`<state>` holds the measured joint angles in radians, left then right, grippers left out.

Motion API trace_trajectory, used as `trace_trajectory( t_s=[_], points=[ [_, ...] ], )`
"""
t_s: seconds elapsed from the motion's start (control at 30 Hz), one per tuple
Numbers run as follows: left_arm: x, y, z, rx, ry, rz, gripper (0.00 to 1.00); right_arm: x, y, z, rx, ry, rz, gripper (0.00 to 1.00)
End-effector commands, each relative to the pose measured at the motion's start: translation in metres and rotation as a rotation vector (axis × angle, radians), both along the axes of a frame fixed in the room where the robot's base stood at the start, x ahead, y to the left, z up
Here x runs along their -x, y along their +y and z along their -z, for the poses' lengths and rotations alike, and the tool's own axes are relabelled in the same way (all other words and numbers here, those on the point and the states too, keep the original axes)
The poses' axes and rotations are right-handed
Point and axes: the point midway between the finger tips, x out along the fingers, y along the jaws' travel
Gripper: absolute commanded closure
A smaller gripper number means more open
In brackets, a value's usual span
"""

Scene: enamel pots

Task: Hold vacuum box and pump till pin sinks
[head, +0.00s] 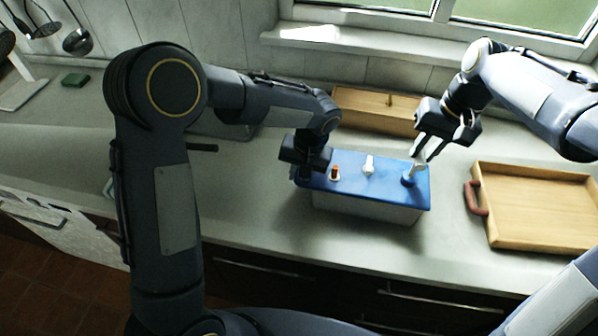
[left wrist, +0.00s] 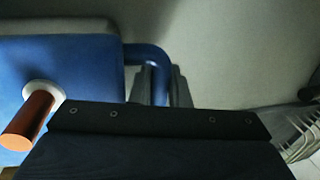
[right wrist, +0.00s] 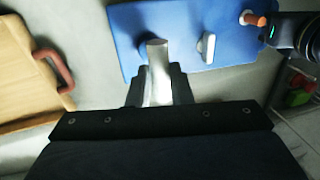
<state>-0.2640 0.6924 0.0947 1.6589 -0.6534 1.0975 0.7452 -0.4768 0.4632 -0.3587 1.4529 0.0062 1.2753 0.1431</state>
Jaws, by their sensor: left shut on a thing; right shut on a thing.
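The vacuum box (head: 370,208) has a pale body and a blue lid (head: 345,183) and stands on the counter. An orange-red pin (head: 335,170) sticks up from a white collar on the lid; its raised length shows clearly in the left wrist view (left wrist: 28,120). My left gripper (head: 304,172) is shut on the blue side handle (left wrist: 148,58) at the box's left end. My right gripper (head: 423,155) is shut on the pale pump handle (right wrist: 158,60) above the lid's right end. A white lever (head: 369,164) sits mid-lid between pin and pump.
A wooden tray (head: 540,205) with a red-brown handle lies right of the box. A wooden box (head: 375,108) stands behind it, near the wall. A green block (head: 75,80) lies at the far left. The counter in front of the vacuum box is clear.

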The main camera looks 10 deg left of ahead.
Motion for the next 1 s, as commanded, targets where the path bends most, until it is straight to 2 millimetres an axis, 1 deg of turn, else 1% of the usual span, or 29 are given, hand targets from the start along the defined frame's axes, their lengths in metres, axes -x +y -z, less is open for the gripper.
trace_trajectory(
  t_s=[0.17,0.7,1.0],
  points=[
    [0.000,0.000,0.000,0.000,0.000,0.000,1.00,0.000,0.000,0.006,0.000,0.001,0.001,1.00],
    [0.000,0.000,0.000,0.001,-0.001,0.000,1.00,0.000,-0.001,0.044,0.001,0.002,0.002,1.00],
    [0.000,0.000,0.000,0.001,-0.001,0.000,1.00,0.000,0.000,0.049,0.001,0.001,0.001,1.00]
  ],
)
